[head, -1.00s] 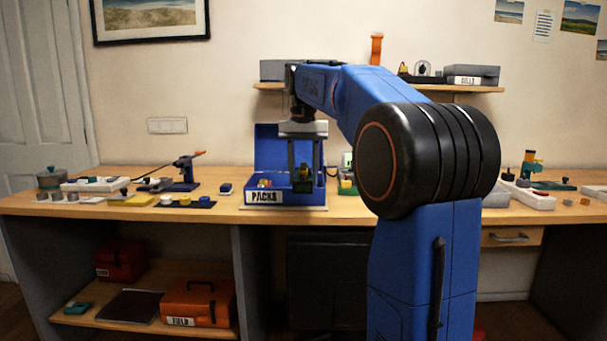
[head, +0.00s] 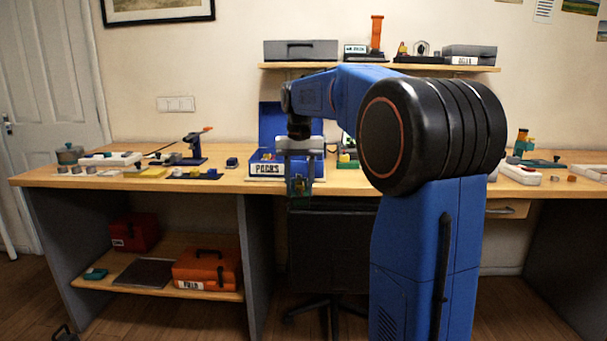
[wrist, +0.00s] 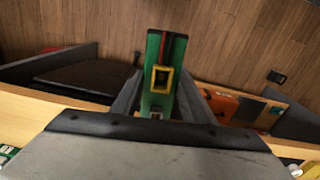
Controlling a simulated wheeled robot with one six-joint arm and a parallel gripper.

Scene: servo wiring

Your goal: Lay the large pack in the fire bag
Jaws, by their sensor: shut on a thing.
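My gripper (head: 299,190) is shut on a green pack with a yellow-framed label and a red stripe. The green pack (wrist: 158,75) stands out between the fingers in the wrist view and is small and dim in the head view. It hangs in front of the bench edge, over the floor side. The open blue box (head: 264,169) labelled PACKS stands on the bench behind my gripper, its lid raised and its right part partly hidden by the gripper. I cannot make out which thing is the fire bag.
A dark chair (head: 335,250) stands under the bench, below my gripper. An orange case (head: 207,268), a red box (head: 135,233) and a flat dark item (head: 141,273) sit on the low shelf. A small black object (head: 65,334) lies on the floor at lower left.

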